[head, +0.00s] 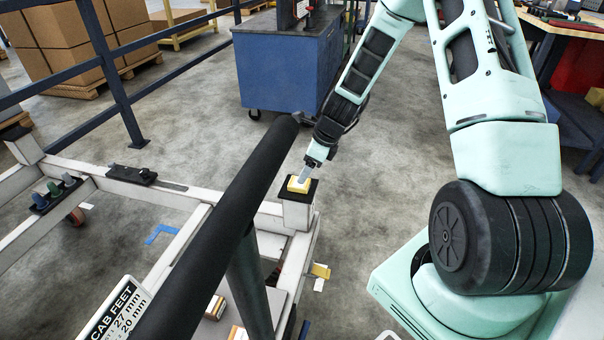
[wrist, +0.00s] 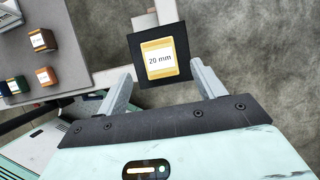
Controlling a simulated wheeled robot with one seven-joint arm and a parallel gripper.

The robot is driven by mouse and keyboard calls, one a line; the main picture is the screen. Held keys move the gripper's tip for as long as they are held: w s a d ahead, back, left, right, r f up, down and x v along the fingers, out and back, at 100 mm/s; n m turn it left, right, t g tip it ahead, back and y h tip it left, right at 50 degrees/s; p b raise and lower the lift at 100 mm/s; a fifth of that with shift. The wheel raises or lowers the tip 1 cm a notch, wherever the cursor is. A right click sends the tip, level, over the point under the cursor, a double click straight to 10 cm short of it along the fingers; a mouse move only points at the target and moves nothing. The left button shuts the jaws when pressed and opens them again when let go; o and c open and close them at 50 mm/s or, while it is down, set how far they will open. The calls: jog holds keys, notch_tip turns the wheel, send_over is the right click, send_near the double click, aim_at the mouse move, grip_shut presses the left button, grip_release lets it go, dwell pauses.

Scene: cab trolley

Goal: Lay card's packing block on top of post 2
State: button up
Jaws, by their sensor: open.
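A yellow block (head: 299,183) labelled "20 mm" lies flat on the black pad of a white post (head: 298,214). In the wrist view the yellow block (wrist: 160,59) sits on the black pad (wrist: 143,76), roughly centred, label up. My gripper (head: 306,172) is just above the pad. In the wrist view my gripper (wrist: 162,74) is open, its fingers to the left and right of the block with gaps between. The card (head: 118,310) headed "CAB FEET" shows "27 mm" and "20 mm"; its lower part is cut off. No post number is readable.
A thick black rail (head: 222,185) crosses in front of the trolley frame. Another padded post (head: 22,146) stands at far left. A blue cabinet (head: 285,70) stands behind; the floor between is clear.

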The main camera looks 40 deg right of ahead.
jog(key=p+v, duration=0.1)
jog(key=v, duration=0.5)
jog(key=shift+r, duration=0.35)
jog(key=shift+s, duration=0.15)
